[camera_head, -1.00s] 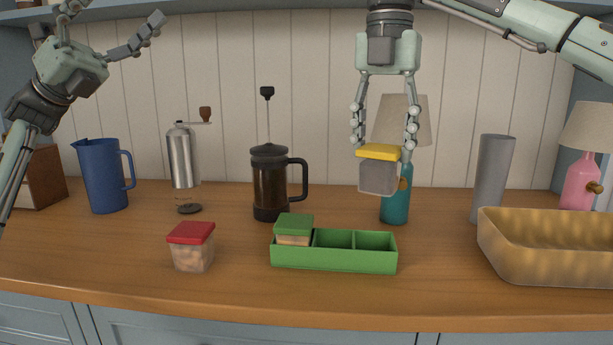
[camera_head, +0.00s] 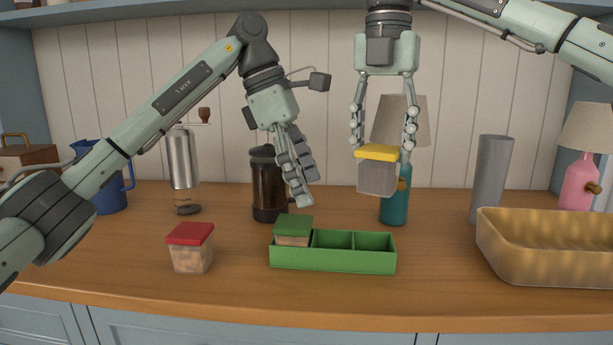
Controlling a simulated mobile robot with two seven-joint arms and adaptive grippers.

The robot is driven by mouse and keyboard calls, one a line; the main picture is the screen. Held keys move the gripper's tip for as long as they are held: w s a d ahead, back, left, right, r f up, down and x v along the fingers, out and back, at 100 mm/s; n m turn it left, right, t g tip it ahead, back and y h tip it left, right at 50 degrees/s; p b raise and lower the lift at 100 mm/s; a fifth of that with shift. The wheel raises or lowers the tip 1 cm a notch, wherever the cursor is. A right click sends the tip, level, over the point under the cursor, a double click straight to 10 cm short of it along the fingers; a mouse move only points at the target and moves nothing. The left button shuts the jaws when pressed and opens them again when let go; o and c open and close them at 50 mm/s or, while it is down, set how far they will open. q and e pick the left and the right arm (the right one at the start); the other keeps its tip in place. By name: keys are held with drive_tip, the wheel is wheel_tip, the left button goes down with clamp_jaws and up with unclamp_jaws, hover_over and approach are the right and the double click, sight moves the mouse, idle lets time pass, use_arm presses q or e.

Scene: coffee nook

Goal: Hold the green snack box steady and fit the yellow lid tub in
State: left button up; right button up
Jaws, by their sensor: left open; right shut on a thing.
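The green snack box (camera_head: 333,260) stands on the counter, a long tray with compartments in a row. A green-lid tub (camera_head: 293,231) sits in its left compartment; the middle and right compartments look empty. My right gripper (camera_head: 382,145) is shut on the yellow lid tub (camera_head: 377,177) and holds it upright in the air, above and behind the box's right end. My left gripper (camera_head: 304,194) is open and empty, pointing down just above the green-lid tub, apart from the box. A red-lid tub (camera_head: 190,248) stands on the counter left of the box.
A French press (camera_head: 268,190) stands behind the box, partly behind my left gripper. A teal lamp (camera_head: 396,207) is behind the held tub. A basket (camera_head: 545,262) is at right. Grinder (camera_head: 182,160), blue jug (camera_head: 112,190) and grey vase (camera_head: 490,178) stand further back. The counter front is clear.

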sight(332, 242)
use_arm(q)
drive_tip(key=x, duration=1)
drive_tip(key=shift+d+f, duration=0.45)
drive_tip(key=shift+f, duration=0.15)
use_arm(e)
drive_tip(key=shift+a, duration=0.1)
use_arm(q)
drive_tip(key=shift+s, duration=0.1)
drive_tip(key=shift+c, duration=0.3)
use_arm(e)
drive_tip(key=shift+r, duration=0.1)
use_arm(q)
drive_tip(key=shift+d, duration=0.1)
drive_tip(key=c, duration=1.2)
use_arm(e)
drive_tip(key=shift+s+a, duration=0.1)
drive_tip(key=shift+a, duration=0.1)
drive_tip(key=n, duration=0.4)
use_arm(q)
drive_tip(key=shift+a, duration=0.2)
use_arm(e)
drive_tip(key=shift+d+f, duration=0.15)
drive_tip(key=shift+f, duration=0.85)
drive_tip(key=shift+d+f, duration=0.1)
drive_tip(key=shift+f, duration=2.55)
